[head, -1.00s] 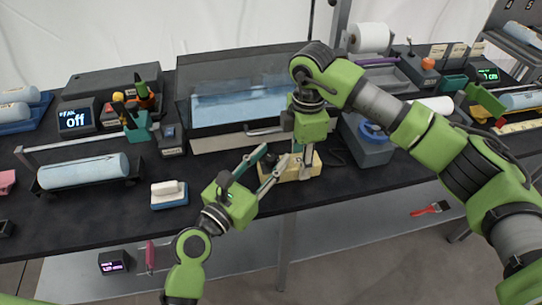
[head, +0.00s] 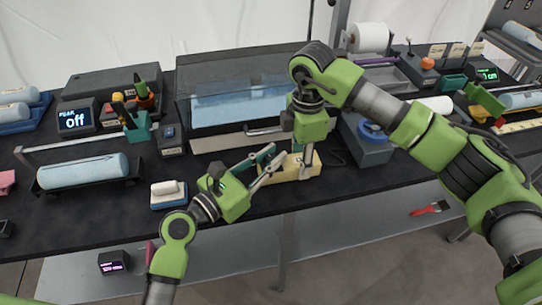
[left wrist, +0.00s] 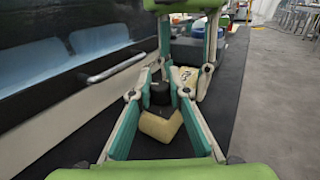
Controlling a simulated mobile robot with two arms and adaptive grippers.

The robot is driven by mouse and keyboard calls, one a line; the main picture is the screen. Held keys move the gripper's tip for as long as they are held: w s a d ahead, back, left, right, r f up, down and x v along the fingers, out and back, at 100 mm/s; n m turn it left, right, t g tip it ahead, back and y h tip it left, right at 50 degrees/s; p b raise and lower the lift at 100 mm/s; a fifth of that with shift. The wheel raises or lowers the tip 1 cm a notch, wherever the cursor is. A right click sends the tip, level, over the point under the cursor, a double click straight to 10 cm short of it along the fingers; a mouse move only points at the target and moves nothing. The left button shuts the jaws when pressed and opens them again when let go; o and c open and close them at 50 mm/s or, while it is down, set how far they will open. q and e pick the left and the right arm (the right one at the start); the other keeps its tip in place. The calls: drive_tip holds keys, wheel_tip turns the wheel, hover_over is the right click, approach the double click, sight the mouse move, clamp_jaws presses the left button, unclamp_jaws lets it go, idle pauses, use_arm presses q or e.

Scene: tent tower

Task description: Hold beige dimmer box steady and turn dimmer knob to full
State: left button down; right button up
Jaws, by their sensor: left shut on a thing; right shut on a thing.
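The beige dimmer box (head: 292,169) sits on the dark bench, partly hidden by both grippers. My right gripper (head: 305,160) points down from above at the right part of the box. It is shut on the box, one finger on each side. The knob's setting mark cannot be made out.
A glass-fronted case (head: 240,105) with a bar handle stands close behind the box. A grey block with a blue ring (head: 373,132) stands to the right. A white-handled block (head: 169,194) lies to the left. A small display (head: 76,119) reads "off".

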use_arm(q)
drive_tip(key=shift+m+g+h, duration=1.3)
drive_tip(key=shift+g+h, duration=0.1)
drive_tip(key=shift+g, duration=0.1)
drive_tip(key=c, duration=1.9)
unclamp_jaws()
drive_tip(key=v, duration=1.2)
